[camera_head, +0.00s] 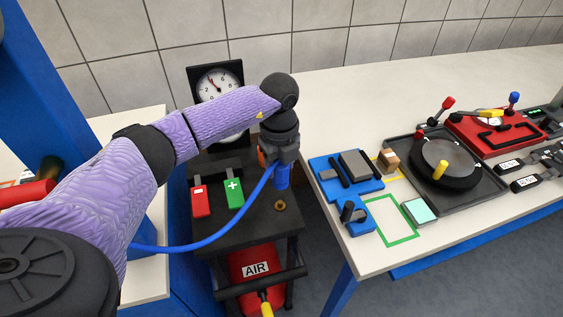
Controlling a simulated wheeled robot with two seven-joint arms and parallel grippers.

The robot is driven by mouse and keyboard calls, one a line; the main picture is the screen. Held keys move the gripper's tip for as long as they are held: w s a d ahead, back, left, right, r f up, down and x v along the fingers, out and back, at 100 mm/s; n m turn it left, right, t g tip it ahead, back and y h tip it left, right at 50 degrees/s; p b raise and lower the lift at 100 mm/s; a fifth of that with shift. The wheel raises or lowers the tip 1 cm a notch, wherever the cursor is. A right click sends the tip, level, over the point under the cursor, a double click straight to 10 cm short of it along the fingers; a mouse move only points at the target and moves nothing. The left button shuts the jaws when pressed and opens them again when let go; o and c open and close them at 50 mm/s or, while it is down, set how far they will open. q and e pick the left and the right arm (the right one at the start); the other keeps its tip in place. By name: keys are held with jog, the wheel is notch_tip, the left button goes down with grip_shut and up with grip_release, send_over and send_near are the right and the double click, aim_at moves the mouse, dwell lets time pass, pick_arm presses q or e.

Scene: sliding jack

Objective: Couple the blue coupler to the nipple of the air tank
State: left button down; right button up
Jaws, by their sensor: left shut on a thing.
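My left gripper (283,158) points down over the right part of the black cart top and is shut on the blue coupler (281,178). The coupler hangs roughly upright, with a blue hose (200,247) running from it down and to the left. A small brass fitting (280,205), seemingly the nipple, sits on the cart top just below the coupler in the picture. They look apart, but I cannot tell the height between them. The red air tank (255,268), marked AIR, lies under the cart top. My right gripper is not in view.
The cart (252,220) also carries a red box (201,203), a green box (234,194) and a dial gauge (218,82) behind. The white table (335,110) at the right holds blue fixtures (345,178), a turntable (443,160) and a red panel (490,135).

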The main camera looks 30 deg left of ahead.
pick_arm(q)
jog(key=shift+w+a, duration=0.1)
jog(key=shift+a, duration=0.05)
notch_tip(320, 180, down, 6)
jog(key=b, duration=0.3)
jog(key=shift+r, duration=0.15)
jog(key=shift+p, duration=0.4)
dwell(1.1)
jog(key=shift+f+b, duration=0.8)
jog(key=shift+f, duration=0.75)
jog(key=shift+c, duration=0.5)
grip_release()
notch_tip(320, 180, up, 10)
jog(key=p, duration=0.3)
